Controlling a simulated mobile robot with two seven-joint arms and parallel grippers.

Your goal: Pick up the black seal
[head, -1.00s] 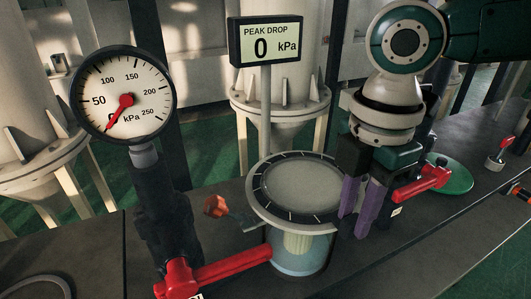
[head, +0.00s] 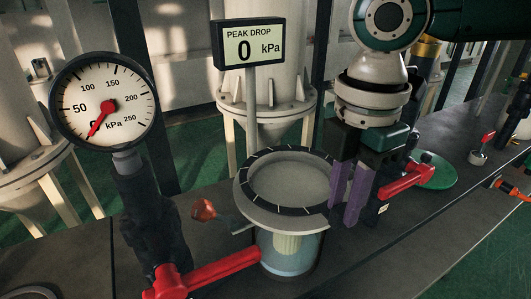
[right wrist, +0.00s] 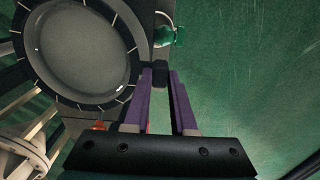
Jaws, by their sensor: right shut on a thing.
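The black seal (head: 262,160) is a dark ring with pale tick marks around the round grey top of a clear-walled vessel (head: 290,255). In the right wrist view the seal (right wrist: 138,55) fills the upper left, and a small black tab shows at its edge. My right gripper (head: 342,212) has purple fingers and stands at the right edge of the seal. In the right wrist view its fingertips (right wrist: 160,73) are closed on the black tab. I cannot tell whether the seal is clear of the rim. My left gripper is not in view.
A pressure gauge (head: 103,106) stands at the left, and a PEAK DROP display (head: 249,43) reading 0 kPa is behind the vessel. Red handles lie left (head: 215,270) and right (head: 405,180) of the vessel. A green disc (head: 437,172) is farther right on the bench.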

